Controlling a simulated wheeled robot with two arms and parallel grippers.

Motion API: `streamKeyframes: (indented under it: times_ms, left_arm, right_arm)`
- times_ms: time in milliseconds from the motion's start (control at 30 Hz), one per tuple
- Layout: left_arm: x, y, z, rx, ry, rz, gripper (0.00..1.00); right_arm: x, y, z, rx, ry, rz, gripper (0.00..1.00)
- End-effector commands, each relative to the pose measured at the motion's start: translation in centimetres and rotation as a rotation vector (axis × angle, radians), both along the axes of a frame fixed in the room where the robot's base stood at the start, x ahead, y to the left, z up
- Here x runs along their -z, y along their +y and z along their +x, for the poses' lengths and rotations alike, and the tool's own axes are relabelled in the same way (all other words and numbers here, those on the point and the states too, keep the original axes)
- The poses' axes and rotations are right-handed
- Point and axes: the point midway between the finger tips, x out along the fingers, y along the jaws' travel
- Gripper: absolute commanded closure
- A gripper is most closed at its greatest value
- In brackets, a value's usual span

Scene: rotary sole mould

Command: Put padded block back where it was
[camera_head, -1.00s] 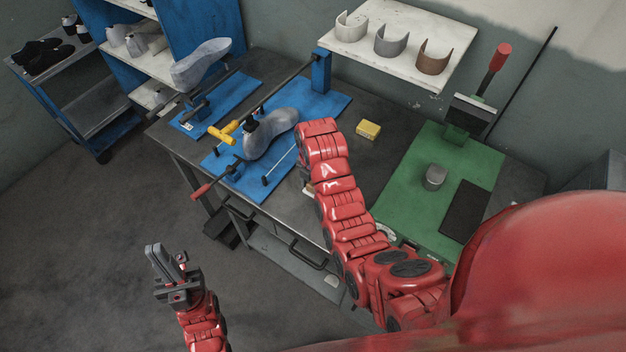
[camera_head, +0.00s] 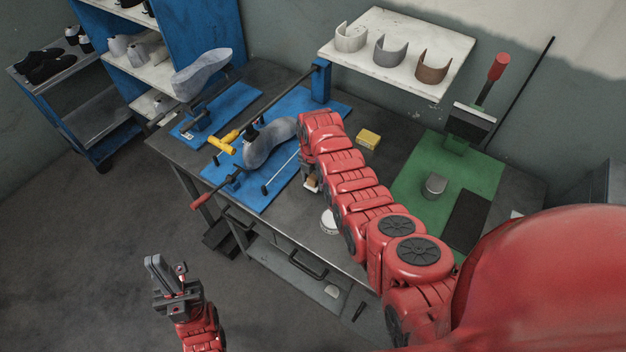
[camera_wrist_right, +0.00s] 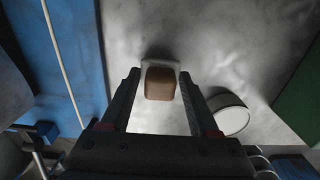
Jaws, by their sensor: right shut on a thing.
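The padded block, brown with a pale plate at its far end, shows between my right gripper's fingers in the right wrist view (camera_wrist_right: 160,84). In the head view only a small part of the block (camera_head: 312,184) shows below my right wrist. My right gripper (camera_wrist_right: 160,78) is shut on the block, over the grey bench top; whether the block touches the bench I cannot tell. In the head view my right arm mostly hides this gripper. My left gripper (camera_head: 168,270) is empty, over the floor left of the bench; its finger gap is unclear.
Left of the block is a blue fixture (camera_head: 253,200) with a grey shoe last (camera_head: 268,143) and thin rods. A white round tin (camera_head: 329,222) stands close by. A yellow box (camera_head: 368,139) and green board (camera_head: 415,160) lie right. A white shelf (camera_head: 385,50) overhangs behind.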

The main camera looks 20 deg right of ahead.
Motion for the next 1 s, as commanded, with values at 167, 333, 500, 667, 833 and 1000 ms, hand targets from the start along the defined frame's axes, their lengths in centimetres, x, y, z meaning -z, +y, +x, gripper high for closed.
streamKeyframes:
  times_ms: [167,333,500,667,833,1000]
  left_arm:
    - [-0.2,0.0,0.0,0.000,0.000,0.000,1.00]
    - [-0.3,0.0,0.0,0.000,0.000,0.000,1.00]
    - [-0.3,0.0,0.0,0.000,0.000,0.000,1.00]
    - [0.1,0.0,0.0,0.000,0.000,0.000,1.00]
    - [0.0,0.0,0.0,0.000,0.000,0.000,1.00]
    - [0.0,0.0,0.0,0.000,0.000,0.000,1.00]
  right_arm:
    - [1.0,-0.1,0.1,0.000,0.000,-0.001,0.83]
    - [1.5,0.0,0.1,0.000,-0.002,-0.001,0.83]
    - [1.5,0.0,0.1,0.000,-0.003,0.000,0.83]
    - [1.9,0.0,0.1,0.000,-0.003,0.000,0.83]
    - [1.8,0.0,0.1,0.000,-0.002,-0.001,0.15]
    - [1.8,0.0,0.1,-0.001,-0.001,0.000,0.09]
